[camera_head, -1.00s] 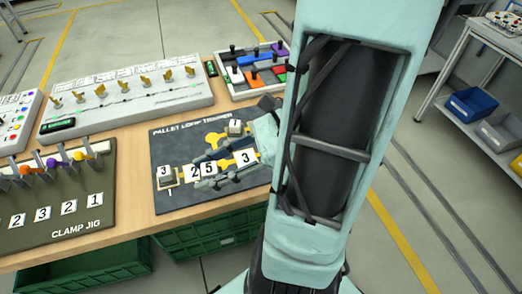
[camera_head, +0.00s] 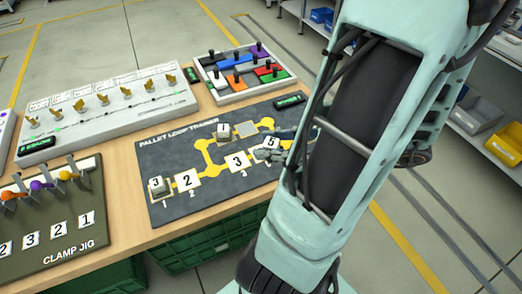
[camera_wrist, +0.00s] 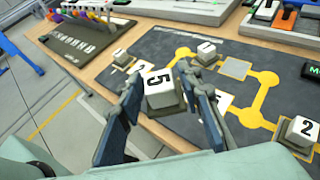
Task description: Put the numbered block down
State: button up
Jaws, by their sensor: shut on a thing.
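My gripper (camera_wrist: 161,88) is shut on a grey block with a white face marked 5 (camera_wrist: 159,101). In the head view the 5 block (camera_head: 271,143) shows at the right of the pallet loop board (camera_head: 215,185), right of the white card 3 (camera_head: 238,161), with my arm partly covering that side. I cannot tell whether it touches the board. A block marked 3 (camera_head: 158,187) sits at the board's left end, beside the white card 2 (camera_head: 187,180). A block marked 1 (camera_head: 222,133) stands near the back. A block marked 2 (camera_wrist: 300,132) shows in the wrist view.
An empty yellow-edged pad (camera_head: 246,129) lies right of the 1 block. The clamp jig (camera_head: 55,215) is at the left, a panel of brass switches (camera_head: 110,108) behind it, and a tray of coloured knobbed pieces (camera_head: 243,74) at the back. Green crates (camera_head: 210,238) are below the table.

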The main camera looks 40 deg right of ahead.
jog(key=w+d+f+b, duration=0.1)
jog(key=w+f+b, duration=0.1)
jog(key=w+d+f+b, duration=0.1)
jog(key=w+f+b, duration=0.1)
jog(key=w+f, duration=0.1)
jog(key=w+d+f+b, duration=0.2)
jog(key=w, duration=0.1)
jog(key=shift+f+b, duration=0.25)
jog(key=shift+b, duration=0.15)
jog(key=shift+w+d+f, duration=0.1)
jog(key=shift+w+f, duration=0.1)
jog(key=shift+f, duration=0.05)
notch_tip(320, 180, down, 3)
jog(key=b, duration=0.3)
jog(key=shift+w+f, duration=0.1)
jog(key=shift+w, duration=0.05)
jog(key=shift+b, duration=0.3)
jog(key=shift+f, duration=0.2)
jog(key=o, duration=1.2)
jog(key=shift+r, duration=0.1)
